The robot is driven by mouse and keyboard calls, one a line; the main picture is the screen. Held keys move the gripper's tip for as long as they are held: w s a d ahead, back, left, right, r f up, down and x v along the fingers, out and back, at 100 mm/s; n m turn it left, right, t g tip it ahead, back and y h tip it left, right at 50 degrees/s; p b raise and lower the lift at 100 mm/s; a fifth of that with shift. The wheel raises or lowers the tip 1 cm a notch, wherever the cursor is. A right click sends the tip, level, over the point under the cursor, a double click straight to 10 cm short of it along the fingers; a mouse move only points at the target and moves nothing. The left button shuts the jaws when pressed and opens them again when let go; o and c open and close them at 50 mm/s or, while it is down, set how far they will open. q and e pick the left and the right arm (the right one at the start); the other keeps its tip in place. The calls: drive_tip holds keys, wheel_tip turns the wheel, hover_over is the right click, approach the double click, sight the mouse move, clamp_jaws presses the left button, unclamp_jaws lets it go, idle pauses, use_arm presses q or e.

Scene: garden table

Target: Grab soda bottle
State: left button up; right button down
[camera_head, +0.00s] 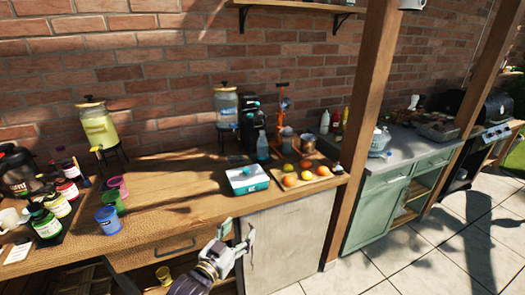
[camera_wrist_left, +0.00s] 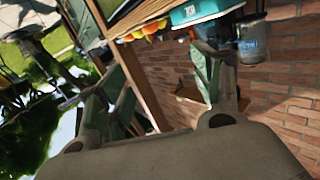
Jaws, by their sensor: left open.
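I cannot tell for certain which is the soda bottle. My left gripper (camera_head: 238,236) is open and empty, in front of the table's front edge and below the teal box, well apart from any bottle. In the left wrist view its fingers spread apart with nothing held between them. My right gripper is not in view.
A teal box (camera_head: 248,180) and a tray of fruit (camera_head: 305,179) lie near the table's front right. Several coloured cups (camera_head: 110,219) stand at the left. A wooden post (camera_head: 362,130) rises right of the table. The wood between cups and teal box is mostly clear.

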use_arm(q)
wheel_tip(320, 180, up, 7)
drive_tip(key=s+d+h, duration=0.1)
drive_tip(key=shift+s+t, duration=0.25)
drive_tip(key=shift+t, duration=0.05)
